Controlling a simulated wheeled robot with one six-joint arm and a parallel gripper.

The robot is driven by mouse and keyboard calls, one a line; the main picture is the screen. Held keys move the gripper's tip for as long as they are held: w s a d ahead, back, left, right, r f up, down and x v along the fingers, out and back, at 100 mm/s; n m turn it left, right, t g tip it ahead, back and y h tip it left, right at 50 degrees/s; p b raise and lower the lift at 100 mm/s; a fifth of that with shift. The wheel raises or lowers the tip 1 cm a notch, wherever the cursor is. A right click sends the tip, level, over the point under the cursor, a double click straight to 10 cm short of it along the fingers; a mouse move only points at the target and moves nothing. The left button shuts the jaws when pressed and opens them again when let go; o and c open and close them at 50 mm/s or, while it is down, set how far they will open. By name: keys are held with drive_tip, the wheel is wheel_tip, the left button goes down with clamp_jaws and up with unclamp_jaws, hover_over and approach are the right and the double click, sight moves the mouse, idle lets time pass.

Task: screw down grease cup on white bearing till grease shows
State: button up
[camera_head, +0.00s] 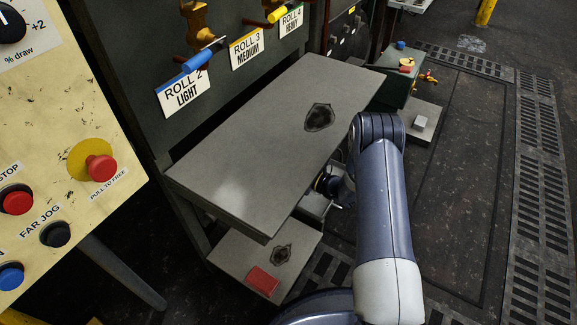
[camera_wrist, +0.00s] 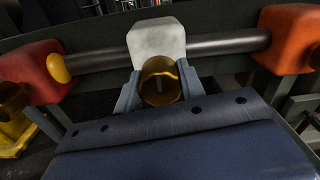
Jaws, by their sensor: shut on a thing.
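The white bearing (camera_wrist: 157,40) is at the top middle of the wrist view, on a grey horizontal shaft. The brass grease cup (camera_wrist: 160,84) sits in front of its lower face. My gripper (camera_wrist: 159,90) has a grey jaw on each side of the cup and is shut on it. No grease is visible at the white bearing from here. In the head view my arm reaches down beside the grey table, and the jaws, bearing and cup are hidden there.
The shaft (camera_wrist: 222,43) runs between a red bearing (camera_wrist: 36,72) at left, with a yellow rounded blob (camera_wrist: 58,68), and an orange bearing (camera_wrist: 288,38) at right. The grey tabletop (camera_head: 260,130) overhangs left of my arm. A lower shelf holds a red block (camera_head: 262,280).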

drive_tip(key=shift+m, duration=0.3)
drive_tip(key=m, duration=0.3)
drive_tip(key=shift+m, duration=2)
drive_tip(key=o, duration=1)
drive_tip(key=shift+d, duration=0.1)
drive_tip(key=p+v, duration=0.3)
drive_tip(key=v, duration=0.7)
drive_tip(key=shift+s+d+r, duration=0.15)
drive_tip(key=shift+s+d, duration=0.1)
drive_tip(key=shift+d, duration=0.05)
